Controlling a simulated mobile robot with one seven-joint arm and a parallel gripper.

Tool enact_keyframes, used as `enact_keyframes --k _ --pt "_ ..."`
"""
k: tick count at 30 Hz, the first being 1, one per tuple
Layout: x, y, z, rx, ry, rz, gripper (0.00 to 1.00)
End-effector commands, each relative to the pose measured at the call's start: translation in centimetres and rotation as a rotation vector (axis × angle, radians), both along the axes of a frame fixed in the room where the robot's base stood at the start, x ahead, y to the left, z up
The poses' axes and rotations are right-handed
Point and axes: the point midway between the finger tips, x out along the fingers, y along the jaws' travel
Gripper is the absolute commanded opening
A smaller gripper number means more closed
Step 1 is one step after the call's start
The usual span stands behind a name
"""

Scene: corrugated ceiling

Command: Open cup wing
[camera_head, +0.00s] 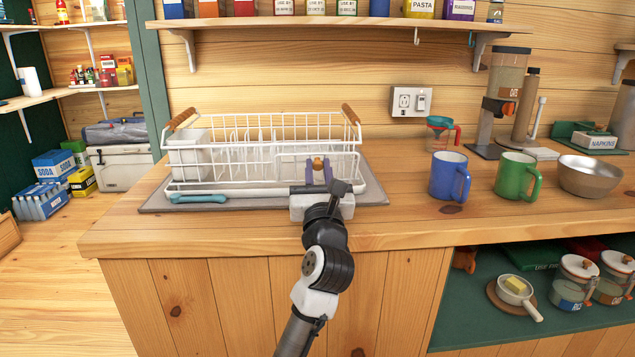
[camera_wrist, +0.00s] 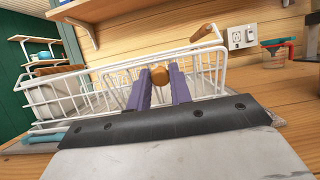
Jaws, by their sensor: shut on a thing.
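A white wire dish rack (camera_head: 240,132) with wooden end handles stands on a grey mat (camera_head: 374,190) on the wooden counter. Its cup wing (camera_head: 290,162), a white wire frame with a small wooden knob (camera_head: 317,162), is on the front right side and looks roughly upright. My gripper (camera_head: 318,172) is at the front of the rack, its purple fingers shut on the knob. The wrist view shows the round brown knob (camera_wrist: 160,75) between the two fingertips (camera_wrist: 160,82). The gripper body hides the wing's lower part.
A teal utensil (camera_head: 198,198) lies at the mat's front left. The counter between rack and blue mug is clear. A shelf (camera_head: 330,22) hangs above.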

Motion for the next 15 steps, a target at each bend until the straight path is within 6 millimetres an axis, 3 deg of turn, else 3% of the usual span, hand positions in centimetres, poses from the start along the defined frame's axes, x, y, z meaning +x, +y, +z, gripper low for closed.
enact_keyframes --k 11,12,15 --pt "-0.12 -0.3 -0.05 0.002 -0.01 -0.007 0.0" --pt "-0.12 -0.31 -0.05 0.001 -0.01 -0.007 0.25" --pt "-0.12 -0.28 -0.05 0.001 -0.01 -0.006 0.38"
